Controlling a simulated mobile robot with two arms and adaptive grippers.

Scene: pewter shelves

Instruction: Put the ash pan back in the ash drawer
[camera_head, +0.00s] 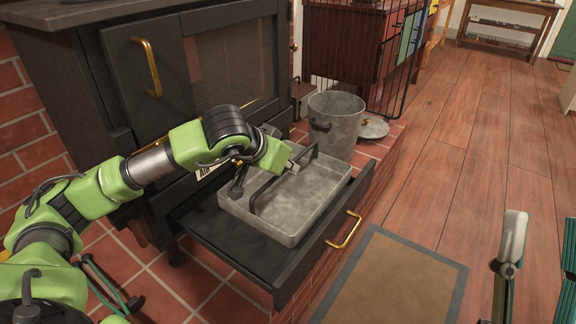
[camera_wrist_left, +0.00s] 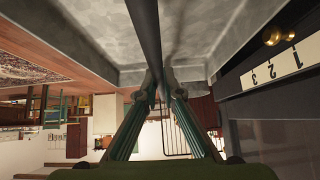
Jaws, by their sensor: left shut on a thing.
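My left gripper (camera_head: 291,167) is shut on the pan's dark bar handle (camera_head: 262,197). In the left wrist view the two fingers (camera_wrist_left: 160,88) close on the handle (camera_wrist_left: 146,40), with the pan's interior (camera_wrist_left: 95,30) beyond. The drawer has a brass front handle (camera_head: 344,231). My right gripper (camera_head: 541,240) is at the lower right, fingers apart and empty, partly cut off.
A grey ash bucket (camera_head: 336,124) stands on the brick hearth behind the pan, with a round lid (camera_head: 373,128) beside it. The black stove (camera_head: 145,95) rises above the drawer. A brown mat (camera_head: 392,283) lies in front. The wooden floor at right is clear.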

